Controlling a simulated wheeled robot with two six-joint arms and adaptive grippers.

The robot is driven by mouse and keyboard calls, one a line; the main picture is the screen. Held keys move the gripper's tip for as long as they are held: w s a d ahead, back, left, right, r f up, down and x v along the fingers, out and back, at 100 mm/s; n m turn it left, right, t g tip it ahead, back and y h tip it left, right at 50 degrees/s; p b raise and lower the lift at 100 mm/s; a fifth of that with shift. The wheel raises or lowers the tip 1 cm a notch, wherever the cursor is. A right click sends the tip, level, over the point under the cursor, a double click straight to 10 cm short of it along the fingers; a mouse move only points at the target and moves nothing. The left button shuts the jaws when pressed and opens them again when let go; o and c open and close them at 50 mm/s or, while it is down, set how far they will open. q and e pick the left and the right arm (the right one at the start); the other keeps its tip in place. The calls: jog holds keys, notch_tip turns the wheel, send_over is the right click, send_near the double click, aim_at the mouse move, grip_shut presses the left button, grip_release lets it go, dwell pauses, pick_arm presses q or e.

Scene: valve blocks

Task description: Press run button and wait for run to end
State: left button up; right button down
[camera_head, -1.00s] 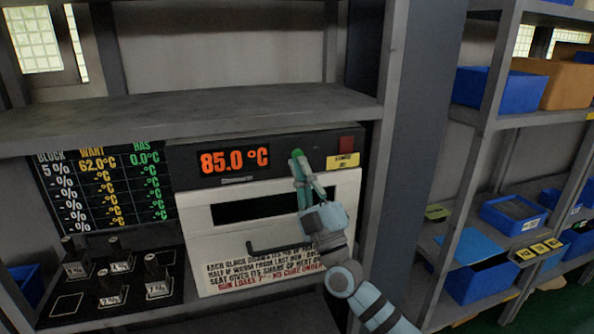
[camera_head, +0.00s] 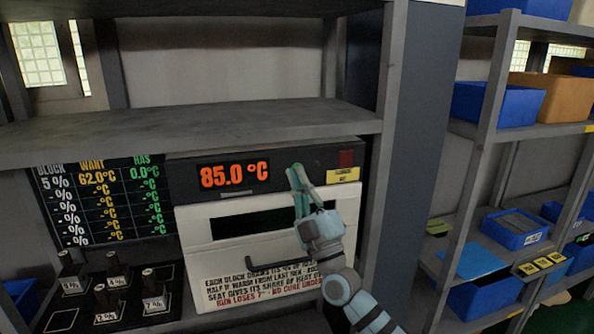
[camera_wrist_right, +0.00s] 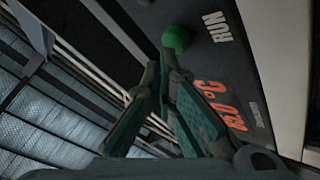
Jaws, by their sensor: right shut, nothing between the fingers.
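The oven (camera_head: 265,205) has a dark control panel with an orange display (camera_head: 234,175) reading 85.0 °C. The green run button (camera_wrist_right: 176,39) shows in the right wrist view beside the word RUN, just past my right fingertips. In the head view the fingertips hide it. My right gripper (camera_head: 297,178) is shut and empty, its tips up at the panel right of the display. It also shows in the right wrist view (camera_wrist_right: 165,66). I cannot tell whether the tips touch the button. The board (camera_head: 103,200) shows 5 %, want 62.0 °C, has 0.0 °C. My left gripper is out of view.
Several labelled blocks (camera_head: 103,300) stand on a dark tray left of the oven. A grey shelf (camera_head: 190,132) overhangs the panel. A rack with blue bins (camera_head: 515,228) stands at the right.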

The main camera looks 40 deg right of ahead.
dwell(0.5)
jog(key=shift+w+d, duration=0.15)
jog(key=shift+w, duration=0.25)
jog(key=shift+s+p, duration=0.45)
jog(key=shift+p, duration=0.25)
